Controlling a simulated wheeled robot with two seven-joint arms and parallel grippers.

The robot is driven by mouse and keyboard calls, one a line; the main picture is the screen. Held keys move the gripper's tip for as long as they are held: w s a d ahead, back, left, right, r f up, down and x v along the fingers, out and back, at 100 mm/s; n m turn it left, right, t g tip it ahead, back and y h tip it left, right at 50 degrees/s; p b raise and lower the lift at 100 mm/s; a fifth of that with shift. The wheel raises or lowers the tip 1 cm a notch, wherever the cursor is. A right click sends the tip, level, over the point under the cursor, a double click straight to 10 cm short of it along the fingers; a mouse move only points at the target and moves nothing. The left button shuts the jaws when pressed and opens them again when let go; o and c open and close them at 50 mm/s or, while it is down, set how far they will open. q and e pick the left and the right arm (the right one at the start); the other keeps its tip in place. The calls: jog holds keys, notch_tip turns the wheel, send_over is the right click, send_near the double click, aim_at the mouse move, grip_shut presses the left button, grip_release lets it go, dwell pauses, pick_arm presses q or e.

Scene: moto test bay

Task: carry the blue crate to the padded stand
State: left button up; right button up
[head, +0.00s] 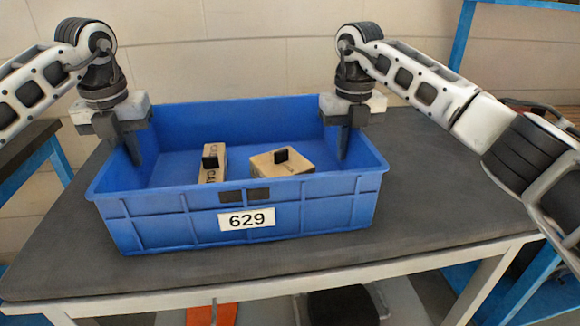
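The blue crate (340,207) stands upright on a dark-topped table (440,200), with a white "629" label on its near wall. Two small cardboard boxes (213,168) (296,163) lie inside it, each with a black piece on top. My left gripper (131,147) is at the crate's left end wall, with a dark finger reaching down just inside the rim. My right gripper (345,142) is at the right end wall in the same way. The outer fingers are mostly hidden, so the grip on the walls cannot be made out. Which surface is the padded stand is unclear.
Another dark-topped stand (25,146) with blue legs is at the left edge. The table top is bare to the right of the crate and along its front. A pale tiled wall (230,50) is behind. An orange item (212,315) lies below the table's front edge.

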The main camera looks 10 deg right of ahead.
pick_arm(q)
jog(key=shift+o, duration=1.2)
jog(key=shift+r, duration=0.1)
pick_arm(e)
jog(key=shift+o, duration=1.2)
jog(key=shift+r, duration=0.1)
pick_arm(q)
jog(key=r, duration=0.4)
jog(key=s+r, duration=0.1)
jog(key=r, duration=0.6)
jog(key=shift+s+r, duration=0.25)
jog(key=shift+r, duration=0.2)
pick_arm(e)
jog(key=shift+r, duration=0.15)
notch_tip(320, 180, up, 12)
jog(key=shift+f, duration=0.15)
pick_arm(q)
jog(key=shift+s, duration=0.1)
pick_arm(e)
jog(key=shift+s, duration=0.1)
